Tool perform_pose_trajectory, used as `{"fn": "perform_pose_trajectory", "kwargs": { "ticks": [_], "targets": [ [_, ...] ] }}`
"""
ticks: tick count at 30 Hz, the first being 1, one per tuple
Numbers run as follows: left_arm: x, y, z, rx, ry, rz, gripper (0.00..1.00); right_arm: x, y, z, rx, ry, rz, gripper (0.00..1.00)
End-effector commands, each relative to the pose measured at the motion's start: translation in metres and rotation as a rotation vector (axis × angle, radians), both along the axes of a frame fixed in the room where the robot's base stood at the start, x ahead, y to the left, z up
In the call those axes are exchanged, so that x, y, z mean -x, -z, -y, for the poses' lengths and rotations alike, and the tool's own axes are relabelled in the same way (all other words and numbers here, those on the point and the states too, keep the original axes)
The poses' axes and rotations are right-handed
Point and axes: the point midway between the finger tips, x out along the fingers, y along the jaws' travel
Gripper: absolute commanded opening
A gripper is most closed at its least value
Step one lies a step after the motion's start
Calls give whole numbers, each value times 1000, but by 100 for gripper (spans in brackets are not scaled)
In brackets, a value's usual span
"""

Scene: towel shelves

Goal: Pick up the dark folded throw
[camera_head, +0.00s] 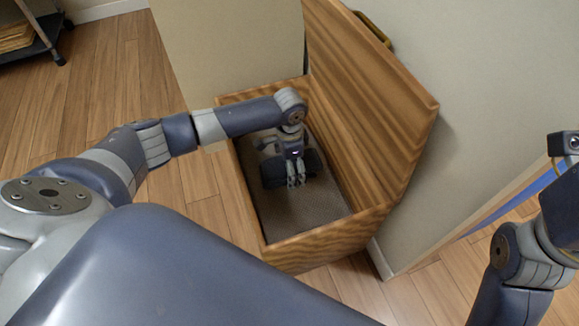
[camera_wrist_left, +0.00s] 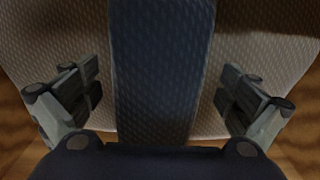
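The dark folded throw (camera_head: 273,174) lies in the open wooden chest, on a grey-brown woven surface. In the left wrist view the throw (camera_wrist_left: 155,70) is a dark blue band running between my fingers. My left gripper (camera_head: 296,183) reaches down into the chest over the throw and hides part of it. In the wrist view the left gripper (camera_wrist_left: 160,92) is open, with one finger on each side of the throw and a gap on both sides. I cannot tell whether the fingertips touch the woven surface. My right arm shows at the right edge, but its gripper is out of view.
The wooden chest (camera_head: 330,240) has its lid (camera_head: 375,110) raised on the right side, close to the wall. Its walls surround my left gripper. A dark cart (camera_head: 45,42) stands at the far left. Wooden floor is clear to the left of the chest.

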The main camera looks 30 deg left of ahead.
Motion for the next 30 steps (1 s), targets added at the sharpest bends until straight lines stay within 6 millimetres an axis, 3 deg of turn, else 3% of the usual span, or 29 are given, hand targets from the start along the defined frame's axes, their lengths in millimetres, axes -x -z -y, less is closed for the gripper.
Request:
{"fn": "perform_pose_trajectory", "kwargs": {
  "ticks": [1, 6, 20, 30],
  "targets": [
    [0, 0, 0, 0, 0, 0, 84, 0, 0, 0, 0, 0, 0, 30],
    [0, 0, 0, 0, 0, 0, 50, 0, 0, 0, 0, 0, 0, 30],
    [0, -10, 0, 1, 0, 1, 50, 1, -5, 1, -3, -1, 2, 30],
    [-1, -65, 0, 2, 0, 2, 50, -8, 13, 3, -9, -6, -124, 30]
  ]
}}
